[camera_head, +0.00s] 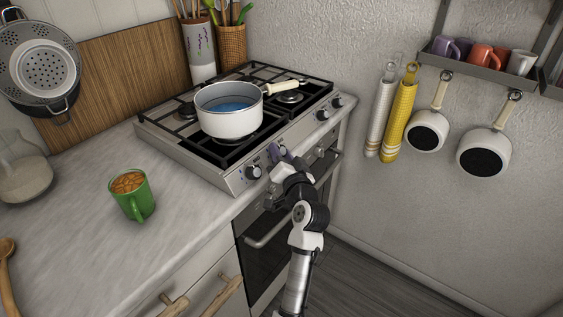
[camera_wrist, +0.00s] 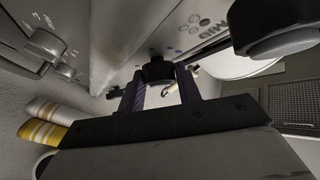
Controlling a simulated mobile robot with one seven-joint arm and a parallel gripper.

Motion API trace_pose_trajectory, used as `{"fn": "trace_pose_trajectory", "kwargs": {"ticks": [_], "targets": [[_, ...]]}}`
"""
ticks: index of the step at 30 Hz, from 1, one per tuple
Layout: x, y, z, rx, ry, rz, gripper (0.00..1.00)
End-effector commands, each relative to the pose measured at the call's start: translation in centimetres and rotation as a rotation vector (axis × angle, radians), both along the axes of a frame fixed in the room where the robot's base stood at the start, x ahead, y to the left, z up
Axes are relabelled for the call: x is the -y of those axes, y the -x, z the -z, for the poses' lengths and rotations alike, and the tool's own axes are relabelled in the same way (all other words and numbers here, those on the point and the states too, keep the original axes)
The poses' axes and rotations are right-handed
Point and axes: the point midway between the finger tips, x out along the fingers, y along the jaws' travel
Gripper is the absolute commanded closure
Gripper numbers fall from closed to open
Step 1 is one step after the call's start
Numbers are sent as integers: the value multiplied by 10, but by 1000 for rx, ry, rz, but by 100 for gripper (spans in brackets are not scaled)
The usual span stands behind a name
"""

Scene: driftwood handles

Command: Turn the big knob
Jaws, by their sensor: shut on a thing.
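The stove's front panel (camera_head: 232,182) carries a row of knobs. My gripper (camera_head: 278,153) is at this panel, near its middle, and mostly covers the knob there in the head view. In the wrist view, a dark round knob (camera_wrist: 157,70) sits between the two purple fingers of my gripper (camera_wrist: 160,84), which are shut on it. I cannot tell from its size alone whether it is the big knob. Another knob (camera_head: 253,172) stands just left of my gripper; a large dark knob at the right of the wrist view (camera_wrist: 275,28) is apart from the fingers.
A white pot (camera_head: 228,122) with blue contents stands on the stove, its handle pointing right. Two more knobs (camera_head: 323,114) (camera_head: 337,102) are farther along the panel. The oven handle (camera_head: 270,230) lies below. A green mug (camera_head: 133,204) stands on the counter.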

Motion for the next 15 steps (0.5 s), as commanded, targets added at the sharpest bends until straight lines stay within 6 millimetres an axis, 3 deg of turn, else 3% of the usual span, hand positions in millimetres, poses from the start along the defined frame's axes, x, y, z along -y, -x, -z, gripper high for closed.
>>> {"fn": "trace_pose_trajectory", "kwargs": {"ticks": [1, 15], "targets": [[3, 0, 9, 25, 13, -9, 89], [5, -1, 12, 256, 181, -171, 89]]}}
